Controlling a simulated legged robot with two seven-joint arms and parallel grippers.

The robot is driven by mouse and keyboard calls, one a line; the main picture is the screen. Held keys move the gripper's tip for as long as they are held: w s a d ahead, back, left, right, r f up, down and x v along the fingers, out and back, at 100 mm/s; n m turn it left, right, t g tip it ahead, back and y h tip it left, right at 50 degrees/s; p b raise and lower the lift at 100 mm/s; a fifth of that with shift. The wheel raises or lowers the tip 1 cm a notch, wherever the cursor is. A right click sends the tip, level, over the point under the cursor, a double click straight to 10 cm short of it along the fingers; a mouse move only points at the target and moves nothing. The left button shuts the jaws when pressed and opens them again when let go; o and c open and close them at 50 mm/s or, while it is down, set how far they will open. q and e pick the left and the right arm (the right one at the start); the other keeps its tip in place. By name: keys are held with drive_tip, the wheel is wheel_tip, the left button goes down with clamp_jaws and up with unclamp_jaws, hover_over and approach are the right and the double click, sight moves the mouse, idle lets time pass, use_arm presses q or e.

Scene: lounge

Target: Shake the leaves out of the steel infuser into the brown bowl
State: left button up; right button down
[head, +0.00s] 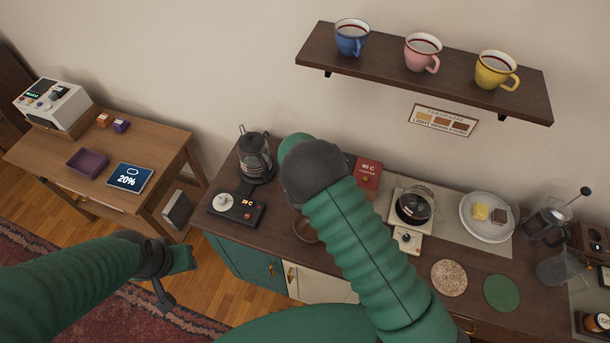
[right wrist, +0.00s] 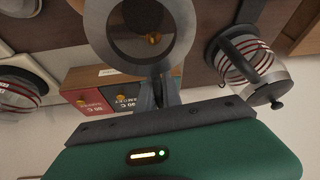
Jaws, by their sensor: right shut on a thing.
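My right gripper (right wrist: 160,95) is shut on a round steel piece, the steel infuser (right wrist: 97,28), in the right wrist view. Its silver rim surrounds a dark inside with a small brown-gold spot; whether that spot is leaves I cannot tell. In the head view my right forearm hides this gripper and the infuser. The brown bowl (head: 304,230) stands on the counter, mostly hidden behind that arm, so its contents do not show. My left gripper (head: 165,285) hangs low left of the counter, away from everything; its finger gap is unclear.
A red box (head: 368,172), a glass pot (head: 413,205) and a plate (head: 488,232) are to the right. A mug shelf (head: 450,85) overhangs the back.

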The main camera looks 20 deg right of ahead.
drive_tip(key=shift+s+d+r+m+t+y+b, duration=0.15)
drive_tip(key=shift+r+t+y+b, duration=0.15)
drive_tip(key=shift+r+t+b, duration=0.45)
drive_tip(key=shift+d+r+m+t+y+b, duration=0.15)
drive_tip(key=shift+r+t+y+b, duration=0.25)
drive_tip(key=shift+t, duration=0.55)
use_arm(q)
drive_tip(key=f, duration=0.2)
drive_tip(key=shift+d+f, duration=0.2)
drive_tip(key=shift+f, duration=0.15)
use_arm(e)
drive_tip(key=shift+f, duration=0.1)
use_arm(q)
drive_tip(key=shift+f+b, duration=0.1)
drive_tip(key=shift+b, duration=0.25)
drive_tip(key=shift+s+b+x, duration=0.2)
drive_tip(key=shift+b+x, duration=0.7)
drive_tip(key=shift+s+b+x, duration=0.2)
drive_tip(key=shift+b+x, duration=0.65)
use_arm(e)
drive_tip(key=shift+s+d+r+m+t+y, duration=0.1)
drive_tip(key=shift+s+r+m+t+y, duration=0.1)
drive_tip(key=shift+t, duration=0.5)
drive_tip(key=shift+s+d+r+m+t+y, duration=0.1)
drive_tip(key=shift+s+r+t, duration=0.1)
drive_tip(key=shift+t, duration=0.5)
